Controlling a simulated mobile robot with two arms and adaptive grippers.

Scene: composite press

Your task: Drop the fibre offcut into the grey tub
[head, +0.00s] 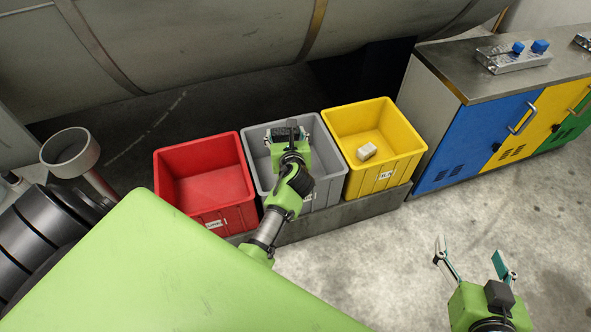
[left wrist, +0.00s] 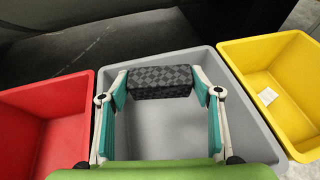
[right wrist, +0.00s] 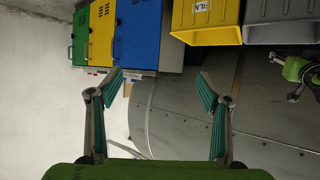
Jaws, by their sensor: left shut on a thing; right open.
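The fibre offcut is a dark checkered block (left wrist: 160,81), held crosswise between the fingertips of my left gripper (left wrist: 160,88). In the head view my left gripper (head: 288,135) is over the grey tub (head: 327,192), with the offcut at the tub's back part. The left wrist view shows the grey tub (left wrist: 170,135) around and below the offcut; the tub looks empty where I can see in. My right gripper (head: 477,262) is open and empty, above the floor at the lower right. It also shows open in the right wrist view (right wrist: 160,85).
A red tub (head: 205,175) stands left of the grey one and looks empty. A yellow tub (head: 395,125) on the right holds a small pale block (head: 366,151). The tubs stand on a low grey plinth (head: 375,206). A cabinet with coloured doors (head: 472,148) stands at the right.

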